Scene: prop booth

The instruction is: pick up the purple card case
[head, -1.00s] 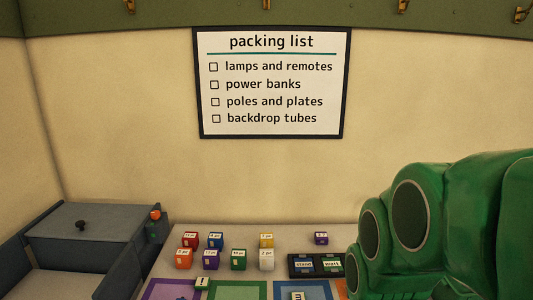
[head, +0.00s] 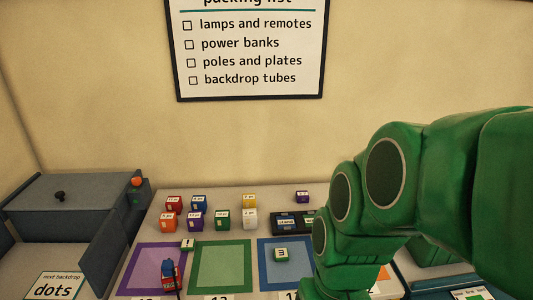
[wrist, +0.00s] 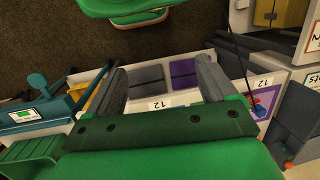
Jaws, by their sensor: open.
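Two small purple boxes show in the head view. One purple box (head: 195,220) stands in the front row of small labelled boxes, between an orange and a green one. The other purple box (head: 302,196) stands alone farther back and right, behind a dark tray. I cannot tell which is the card case. My gripper (wrist: 162,72) shows in the wrist view with its two grey fingers wide apart and nothing held between them. It points past a flat purple patch (wrist: 186,73) and a grey patch (wrist: 147,80). In the head view my green arm hides the right side.
Red, blue, yellow, orange, green and white boxes crowd the purple one. The dark tray (head: 286,222) holds labelled pieces. Purple (head: 139,272), green (head: 221,267) and blue (head: 266,253) mats lie in front. A red-and-blue object (head: 169,274) stands on the purple mat. A grey lidded bin (head: 75,205) is left.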

